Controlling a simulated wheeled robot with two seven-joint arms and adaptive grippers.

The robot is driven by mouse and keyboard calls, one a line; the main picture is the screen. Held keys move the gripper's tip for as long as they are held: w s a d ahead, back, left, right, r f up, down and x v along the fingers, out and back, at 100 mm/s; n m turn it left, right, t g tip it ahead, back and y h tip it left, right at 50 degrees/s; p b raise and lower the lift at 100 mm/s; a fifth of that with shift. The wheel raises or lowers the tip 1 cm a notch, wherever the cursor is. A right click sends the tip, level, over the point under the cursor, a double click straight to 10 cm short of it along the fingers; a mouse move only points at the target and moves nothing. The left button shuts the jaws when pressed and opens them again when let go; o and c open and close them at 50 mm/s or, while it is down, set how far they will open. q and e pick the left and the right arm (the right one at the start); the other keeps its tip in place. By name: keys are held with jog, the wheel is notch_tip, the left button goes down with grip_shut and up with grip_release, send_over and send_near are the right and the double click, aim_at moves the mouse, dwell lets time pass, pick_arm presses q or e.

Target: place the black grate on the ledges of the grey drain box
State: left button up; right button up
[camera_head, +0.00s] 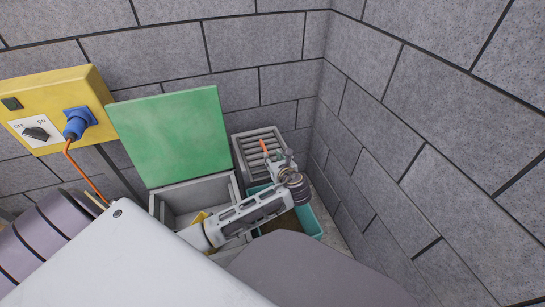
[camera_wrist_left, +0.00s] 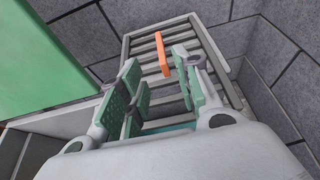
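The grate (camera_head: 252,160) looks grey with dark gaps, rather than black. It leans in the corner by the back wall, and its slats also show in the wrist view (camera_wrist_left: 213,58). An orange tab (camera_head: 264,146) stands out from it; in the wrist view the tab (camera_wrist_left: 162,54) appears between or just beyond my fingertips. My left gripper (camera_head: 279,162) is in front of the grate with its green-padded fingers apart (camera_wrist_left: 157,72), holding nothing. I cannot tell whether it touches the tab. The grey drain box (camera_head: 157,207) stands open to the left; its ledges are not clear. My right gripper is not in view.
A green lid (camera_head: 175,135) stands raised behind the box. A teal bin (camera_head: 308,223) is partly hidden under my left arm. A yellow panel (camera_head: 87,82) with a blue plug (camera_head: 77,123) and orange cable is at left. Block walls close in behind and right.

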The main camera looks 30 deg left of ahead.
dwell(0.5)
pick_arm(q)
jog(key=shift+s+d+f+n, duration=0.25)
jog(key=shift+s+f+n, duration=0.05)
jog(key=shift+f, duration=0.2)
jog(key=s+d+f+n+g+h, duration=0.3)
jog(key=s+d+f+n+h, duration=0.4)
jog(key=s+d+f+n, duration=0.3)
jog(key=s+d+n+h, duration=0.3)
jog(key=s+n, duration=0.3)
jog(key=s, duration=0.1)
jog(key=s+d+n+g+h, duration=0.1)
jog(key=s+d+n+h, duration=0.2)
jog(key=s+n, duration=0.3)
jog(key=shift+s+d+n, duration=0.4)
jog(key=shift+d+n, duration=0.05)
jog(key=shift+n, duration=0.15)
jog(key=shift+o, duration=0.4)
